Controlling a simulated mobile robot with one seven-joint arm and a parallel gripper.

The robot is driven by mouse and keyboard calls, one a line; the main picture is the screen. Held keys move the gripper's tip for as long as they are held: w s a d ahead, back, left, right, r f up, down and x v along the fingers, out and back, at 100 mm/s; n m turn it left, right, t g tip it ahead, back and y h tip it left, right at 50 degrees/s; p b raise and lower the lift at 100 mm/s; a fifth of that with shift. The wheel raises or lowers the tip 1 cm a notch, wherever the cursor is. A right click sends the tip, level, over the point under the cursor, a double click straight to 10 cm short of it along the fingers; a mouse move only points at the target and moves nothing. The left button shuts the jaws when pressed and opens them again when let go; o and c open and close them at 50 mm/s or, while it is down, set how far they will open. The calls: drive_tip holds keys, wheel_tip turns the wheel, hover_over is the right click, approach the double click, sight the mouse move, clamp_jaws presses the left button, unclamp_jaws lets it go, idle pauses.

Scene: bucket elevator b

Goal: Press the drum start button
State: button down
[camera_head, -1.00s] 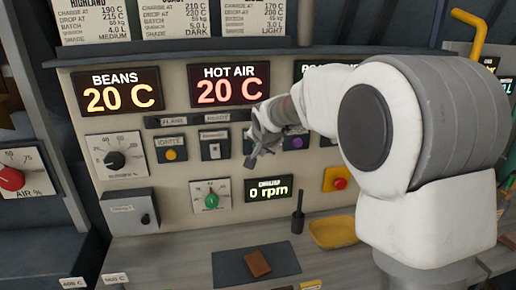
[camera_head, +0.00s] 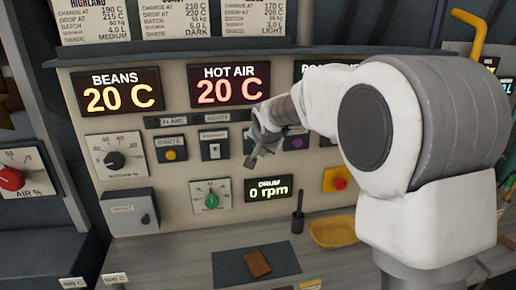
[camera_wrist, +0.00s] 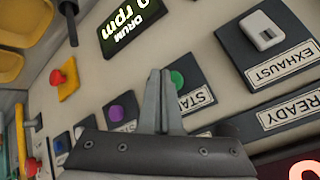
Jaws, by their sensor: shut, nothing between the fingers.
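The drum start button is a green round button (camera_wrist: 177,80) on a dark plate in the wrist view, with a partly covered label starting "STA". It sits just right of my gripper's fingertips, which cover part of its plate. In the head view my gripper (camera_head: 251,163) hides the green button. My gripper (camera_wrist: 160,72) is shut and empty, its two fingers together, in front of the panel. I cannot tell a touch from these views. The drum display (camera_head: 268,188) reads 0 rpm and also shows in the wrist view (camera_wrist: 130,22).
Around it are the exhaust switch (camera_wrist: 265,37), a purple button (camera_wrist: 115,112) and a red button on a yellow plate (camera_head: 339,182). A green knob (camera_head: 211,201) is below left. A black upright handle (camera_head: 298,214) and a yellow tray (camera_head: 334,231) stand near the counter.

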drive_tip(key=shift+w, duration=0.1)
drive_tip(key=shift+w+a, duration=0.1)
drive_tip(key=shift+w, duration=0.25)
drive_tip(key=shift+w+a, duration=0.1)
drive_tip(key=shift+w, duration=0.3)
idle(0.6)
drive_tip(key=shift+s, duration=0.1)
idle(0.4)
drive_tip(key=shift+s+d+b, duration=0.2)
drive_tip(key=shift+s+b, duration=0.5)
drive_tip(key=shift+s, duration=0.05)
drive_tip(key=s+b, duration=0.1)
drive_tip(key=s, duration=0.1)
drive_tip(key=s+d+b, duration=0.1)
drive_tip(key=s+b, duration=0.1)
drive_tip(key=s, duration=0.1)
